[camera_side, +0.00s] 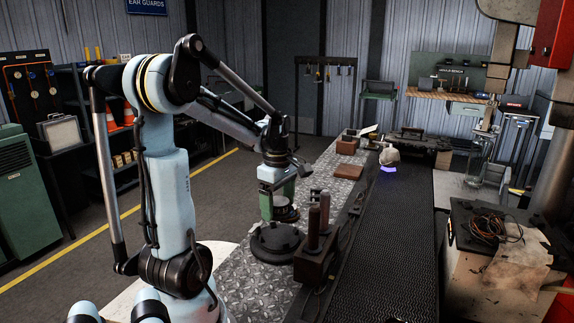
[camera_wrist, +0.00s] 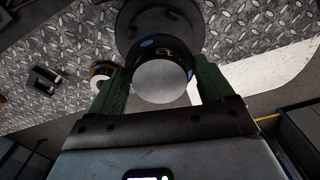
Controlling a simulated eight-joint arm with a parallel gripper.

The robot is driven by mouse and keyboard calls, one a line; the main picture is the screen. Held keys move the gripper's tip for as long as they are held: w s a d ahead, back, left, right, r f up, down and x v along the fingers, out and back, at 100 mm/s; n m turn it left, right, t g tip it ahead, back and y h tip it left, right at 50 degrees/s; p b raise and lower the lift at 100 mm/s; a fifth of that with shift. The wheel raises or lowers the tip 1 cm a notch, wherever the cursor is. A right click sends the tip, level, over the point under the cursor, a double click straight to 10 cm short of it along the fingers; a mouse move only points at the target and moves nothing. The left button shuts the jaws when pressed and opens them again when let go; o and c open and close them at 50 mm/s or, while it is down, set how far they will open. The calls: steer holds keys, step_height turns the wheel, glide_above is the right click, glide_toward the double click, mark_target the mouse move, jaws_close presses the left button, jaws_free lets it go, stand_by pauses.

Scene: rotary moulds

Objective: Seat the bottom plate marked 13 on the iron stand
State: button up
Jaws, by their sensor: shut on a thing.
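My gripper (camera_side: 279,208) points down with its green fingers shut on the bottom plate (camera_side: 286,213), a short dark cylinder with a pale round face. In the wrist view the plate (camera_wrist: 162,82) sits between the fingers (camera_wrist: 162,88), with an orange mark that looks like 13 and blue spots on its dark side. The iron stand (camera_side: 277,243), a wide dark round base, is on the chequered metal table just below the plate. It also shows in the wrist view (camera_wrist: 188,20), partly hidden behind the plate. I cannot tell whether plate and stand touch.
A brown block with two upright posts (camera_side: 316,245) stands close right of the stand. A dark mesh conveyor (camera_side: 385,240) runs beyond it. Brown blocks (camera_side: 347,145) lie farther back on the table. A small white-and-orange round thing (camera_wrist: 100,71) shows beside the left finger.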

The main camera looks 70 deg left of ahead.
mark_target(278, 201)
steer(key=shift+f, duration=2.5)
steer(key=shift+f, duration=1.05)
steer(key=o, duration=1.1)
steer(key=shift+o, duration=0.2)
step_height(278, 201, up, 12)
steer(key=shift+r, duration=0.1)
step_height(278, 201, up, 7)
stand_by(0.7)
